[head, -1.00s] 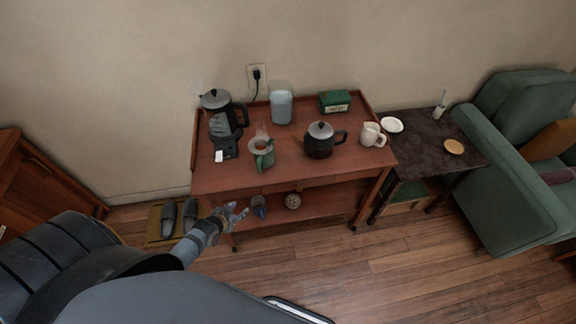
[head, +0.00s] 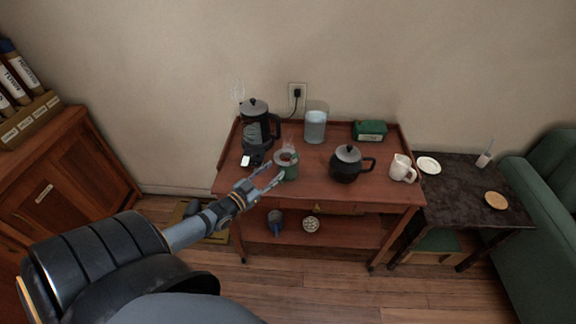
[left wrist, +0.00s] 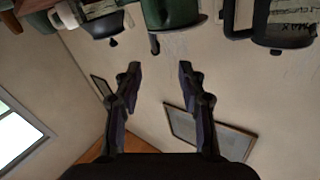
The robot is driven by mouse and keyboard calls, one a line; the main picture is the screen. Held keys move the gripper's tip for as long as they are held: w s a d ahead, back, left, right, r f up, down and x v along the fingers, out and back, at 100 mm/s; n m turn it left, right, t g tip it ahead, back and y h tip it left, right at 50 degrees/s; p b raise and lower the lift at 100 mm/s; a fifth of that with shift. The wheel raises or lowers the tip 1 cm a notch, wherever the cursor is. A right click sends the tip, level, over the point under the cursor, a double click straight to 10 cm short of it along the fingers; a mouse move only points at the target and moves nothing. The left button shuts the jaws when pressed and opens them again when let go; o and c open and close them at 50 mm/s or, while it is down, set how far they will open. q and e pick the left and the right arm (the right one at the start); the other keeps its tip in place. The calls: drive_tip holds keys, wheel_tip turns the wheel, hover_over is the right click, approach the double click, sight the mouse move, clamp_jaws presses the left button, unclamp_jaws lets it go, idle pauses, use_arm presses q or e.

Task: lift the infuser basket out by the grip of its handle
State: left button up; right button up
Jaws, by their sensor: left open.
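The green mug (head: 291,173) stands near the front edge of the wooden cart, with steam over it. The infuser basket (head: 286,158) sits in its mouth, a pale rim around brown contents. My left gripper (head: 274,177) is open and empty, its fingers pointing at the mug from the front left. I cannot tell from the head view whether they touch it. In the left wrist view, which is upside down, the mug (left wrist: 175,14) is ahead of the open fingers (left wrist: 160,66), with a gap. A short dark piece (left wrist: 154,45) shows beside it; I cannot tell if it is the basket's grip.
A kettle (head: 255,120) stands behind left of the mug, a dark teapot (head: 347,168) to its right. A glass canister (head: 315,127), a green box (head: 370,131) and a cream jug (head: 402,168) are also on the cart (head: 318,192). Bare cart top lies between mug and teapot.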

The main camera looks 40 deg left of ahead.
sight(292, 158)
use_arm(q)
drive_tip(key=w+b, duration=0.1)
drive_tip(key=w, duration=0.3)
drive_tip(key=shift+w+d+f+b, duration=0.1)
drive_tip(key=shift+w+f+b, duration=0.1)
drive_tip(key=shift+b, duration=0.2)
drive_tip(key=shift+w, duration=0.1)
drive_tip(key=shift+d+r, duration=0.1)
drive_tip(key=w+b, duration=0.2)
drive_tip(key=w+d+b, duration=0.1)
drive_tip(key=w+b, duration=0.1)
drive_tip(key=shift+w+d, duration=0.15)
drive_tip(key=shift+w, duration=0.15)
drive_tip(key=shift+w+r, duration=0.1)
drive_tip(key=shift+w, duration=0.1)
drive_tip(key=shift+r, duration=0.2)
drive_tip(key=shift+c, duration=0.2)
clamp_jaws()
